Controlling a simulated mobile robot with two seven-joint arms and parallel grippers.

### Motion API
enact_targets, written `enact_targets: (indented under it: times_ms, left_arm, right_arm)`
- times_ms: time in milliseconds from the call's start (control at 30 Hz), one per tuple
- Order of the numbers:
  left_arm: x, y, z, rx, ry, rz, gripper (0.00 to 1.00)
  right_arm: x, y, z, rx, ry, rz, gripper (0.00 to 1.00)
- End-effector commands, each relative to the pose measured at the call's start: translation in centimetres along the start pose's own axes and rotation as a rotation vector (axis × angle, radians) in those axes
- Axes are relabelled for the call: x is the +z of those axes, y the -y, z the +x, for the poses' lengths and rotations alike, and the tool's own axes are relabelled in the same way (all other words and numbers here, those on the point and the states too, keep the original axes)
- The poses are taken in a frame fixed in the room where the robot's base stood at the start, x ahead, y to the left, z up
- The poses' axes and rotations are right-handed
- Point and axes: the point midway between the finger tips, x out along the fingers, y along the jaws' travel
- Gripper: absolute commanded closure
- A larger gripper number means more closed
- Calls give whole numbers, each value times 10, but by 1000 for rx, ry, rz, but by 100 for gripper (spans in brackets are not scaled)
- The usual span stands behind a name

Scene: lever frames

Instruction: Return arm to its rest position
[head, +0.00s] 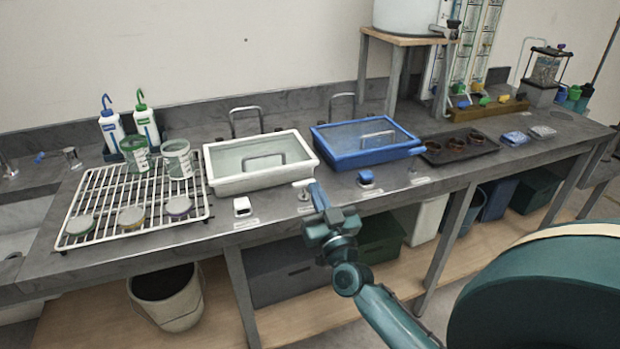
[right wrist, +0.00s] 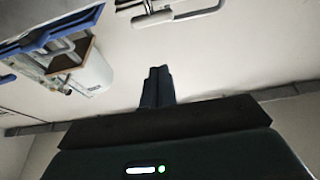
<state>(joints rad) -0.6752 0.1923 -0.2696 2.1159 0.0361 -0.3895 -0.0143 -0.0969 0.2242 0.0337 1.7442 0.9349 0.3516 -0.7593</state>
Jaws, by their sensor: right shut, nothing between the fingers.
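My right gripper (head: 314,187) is in the middle of the head view, at the bench's front edge. Its arm comes in from the lower right. The fingers are closed together with nothing between them. They also show pressed together in the right wrist view (right wrist: 157,86). The gripper overlaps the bench front beside a small metal lever (head: 303,186), between the white tray (head: 231,186) and the blue tray (head: 338,160); I cannot tell whether it touches the lever. My left gripper is not in view.
On the bench (head: 290,213) stand a wire rack (head: 100,178) with cups and discs, two wash bottles (head: 148,124), a white switch (head: 242,207), a blue switch (head: 366,178) and a dark tray (head: 484,152). Air before the bench looks free.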

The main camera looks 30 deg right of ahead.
Motion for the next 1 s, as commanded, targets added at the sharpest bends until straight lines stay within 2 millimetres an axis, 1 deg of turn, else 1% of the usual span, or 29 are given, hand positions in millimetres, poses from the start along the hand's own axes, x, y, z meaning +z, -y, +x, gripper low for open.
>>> enact_targets:
  times_ms: [33,100,200,300,533,567,667,767,800,867,900,967,1000]
  left_arm:
    - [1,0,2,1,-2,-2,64]
    - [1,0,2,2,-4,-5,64]
    - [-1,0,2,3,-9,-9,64]
    - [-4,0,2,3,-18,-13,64]
    - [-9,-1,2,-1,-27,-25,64]
    - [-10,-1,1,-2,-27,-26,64]
    - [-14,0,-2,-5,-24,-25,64]
    - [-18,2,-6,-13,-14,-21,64]
    - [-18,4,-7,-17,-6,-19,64]
    - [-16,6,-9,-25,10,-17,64]
    - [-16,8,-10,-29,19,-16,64]
    - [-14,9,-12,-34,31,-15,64]
    - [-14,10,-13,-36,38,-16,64]
  right_arm:
    - [2,0,-11,0,2,2,100]
    - [1,0,-22,0,1,1,100]
    - [0,0,-33,0,0,2,100]
    - [0,0,-38,1,-2,1,100]
    - [-1,2,-41,-5,1,2,100]
    - [0,4,-43,-15,9,2,100]
    - [7,27,-59,-100,75,6,100]
    - [23,67,-95,-248,217,13,100]
    - [30,83,-115,-309,292,16,100]
    - [41,105,-148,-390,411,17,100]
    - [48,116,-170,-434,491,16,100]
    - [55,130,-203,-483,607,11,100]
    - [59,136,-223,-505,680,6,100]
